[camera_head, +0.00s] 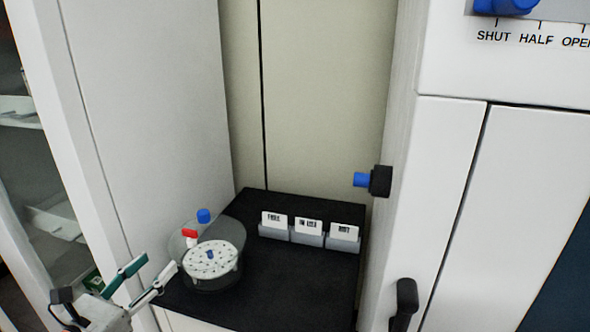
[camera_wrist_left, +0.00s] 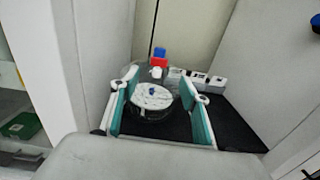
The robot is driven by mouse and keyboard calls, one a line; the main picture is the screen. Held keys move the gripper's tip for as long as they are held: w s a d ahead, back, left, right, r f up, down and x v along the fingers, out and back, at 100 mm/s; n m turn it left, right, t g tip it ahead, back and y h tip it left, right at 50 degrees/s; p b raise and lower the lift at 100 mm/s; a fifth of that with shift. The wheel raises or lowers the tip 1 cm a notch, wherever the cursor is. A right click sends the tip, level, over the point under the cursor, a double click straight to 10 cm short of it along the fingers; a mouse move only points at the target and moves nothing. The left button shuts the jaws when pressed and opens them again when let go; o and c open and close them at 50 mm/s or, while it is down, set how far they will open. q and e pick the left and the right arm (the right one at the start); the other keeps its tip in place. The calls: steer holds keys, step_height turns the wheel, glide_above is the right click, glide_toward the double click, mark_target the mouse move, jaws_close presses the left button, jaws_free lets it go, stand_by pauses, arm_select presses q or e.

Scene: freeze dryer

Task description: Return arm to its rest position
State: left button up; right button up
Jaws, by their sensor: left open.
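My left gripper (camera_head: 141,280) comes in at the lower left of the head view. Its two teal-backed fingers are spread apart with nothing between them. In the left wrist view the open gripper (camera_wrist_left: 158,100) frames a round clear vessel beyond it. The vessel (camera_head: 222,273) stands on the black worktop, with a white speckled disc (camera_head: 211,259) and a small blue knob on it. A red-and-white piece (camera_head: 190,234) and a blue cap (camera_head: 204,215) show at its back. The left fingertips look close to the vessel; contact cannot be told. My right gripper is not in view.
The black worktop (camera_head: 290,285) sits in a recess between white cabinet walls. Three labelled card holders (camera_head: 308,234) stand at its back. A blue knob (camera_head: 362,180) and a black handle (camera_head: 404,300) stick out on the right. A blue lever (camera_head: 505,6) is above the SHUT/HALF/OPEN marks.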

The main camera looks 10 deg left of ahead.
arm_select(q)
steer(key=s+d+f+n+g, duration=0.2)
steer(key=s+d+f+n, duration=0.2)
steer(key=f+n, duration=0.7)
steer(key=s+d+f+n+g, duration=0.2)
steer(key=s+d+f+n, duration=0.2)
steer(key=d+f+n, duration=0.4)
steer(key=s+d+f+n+g+h, duration=0.1)
steer(key=s+d+f+n+g, duration=0.2)
steer(key=f+n, duration=1.1)
steer(key=d+f, duration=0.1)
steer(key=d, duration=0.2)
steer(key=shift+s+d+f, duration=0.4)
